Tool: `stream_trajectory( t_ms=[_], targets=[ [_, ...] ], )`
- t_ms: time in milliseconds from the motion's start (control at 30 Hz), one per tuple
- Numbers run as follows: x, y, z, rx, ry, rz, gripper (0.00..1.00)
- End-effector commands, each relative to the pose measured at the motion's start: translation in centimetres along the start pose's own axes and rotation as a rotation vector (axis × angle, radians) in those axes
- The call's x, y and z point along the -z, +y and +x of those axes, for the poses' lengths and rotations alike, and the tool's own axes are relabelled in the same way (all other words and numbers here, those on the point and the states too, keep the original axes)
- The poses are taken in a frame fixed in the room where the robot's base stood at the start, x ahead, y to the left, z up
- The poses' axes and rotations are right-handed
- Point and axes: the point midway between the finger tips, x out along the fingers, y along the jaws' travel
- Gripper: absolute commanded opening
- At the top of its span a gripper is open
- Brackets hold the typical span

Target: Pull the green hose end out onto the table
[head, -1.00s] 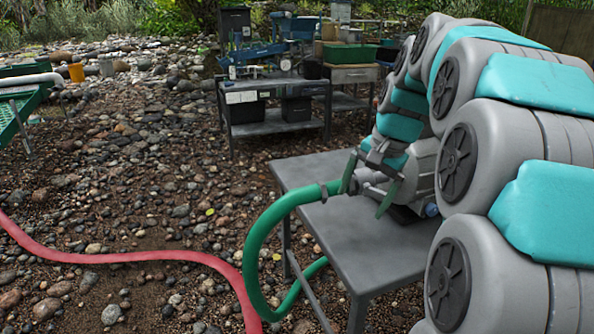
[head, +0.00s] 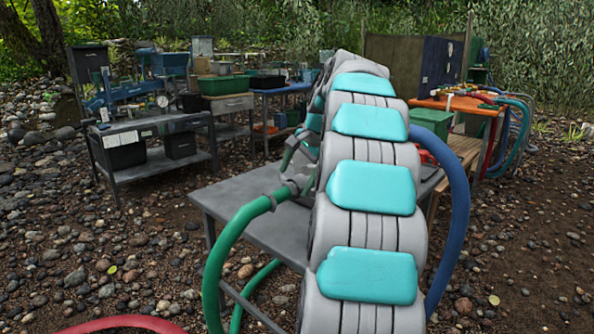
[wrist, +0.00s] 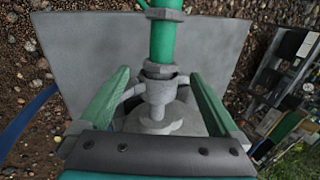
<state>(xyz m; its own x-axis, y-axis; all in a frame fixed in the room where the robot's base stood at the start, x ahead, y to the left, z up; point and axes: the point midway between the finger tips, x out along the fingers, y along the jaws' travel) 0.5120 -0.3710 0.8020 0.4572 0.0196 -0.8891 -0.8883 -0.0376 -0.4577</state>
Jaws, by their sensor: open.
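The green hose (head: 232,232) rises from the ground over the left edge of the grey table (head: 237,192). Its end, with a grey fitting (head: 294,185), is above the tabletop, beside my gripper (head: 292,166). In the wrist view, my gripper (wrist: 160,78) is open, with one green finger on each side of the grey eared fitting (wrist: 158,92). Both fingers stand apart from it. The green hose (wrist: 163,42) runs away from the fitting toward the top. My arm hides part of the table in the head view. I cannot tell whether the fitting touches the tabletop.
A blue hose (head: 459,205) curves down right of my arm. A red hose (head: 120,325) lies at the lower left. Workbenches with bins (head: 122,155) stand behind on the left, and an orange-topped table (head: 455,102) at the back right. Pebbly ground is open on the left.

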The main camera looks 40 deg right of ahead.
Motion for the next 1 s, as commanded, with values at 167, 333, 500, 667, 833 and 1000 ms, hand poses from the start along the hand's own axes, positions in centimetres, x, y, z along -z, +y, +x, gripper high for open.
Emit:
stream_trajectory(
  t_ms=[167, 333, 500, 667, 833, 1000],
  targets=[
    [-0.1, 0.0, 2.8, -0.002, -0.001, 0.000, 0.98],
    [-0.1, 0.1, 4.7, -0.004, -0.003, 0.000, 0.98],
    [-0.1, 0.0, 5.0, -0.002, -0.001, -0.001, 0.98],
    [-0.1, 0.0, 5.0, -0.001, 0.000, -0.001, 0.94],
    [-0.1, 0.0, 5.0, -0.001, -0.001, -0.001, 0.75],
    [-0.1, 0.0, 5.0, -0.001, -0.001, -0.001, 0.56]
  ],
)
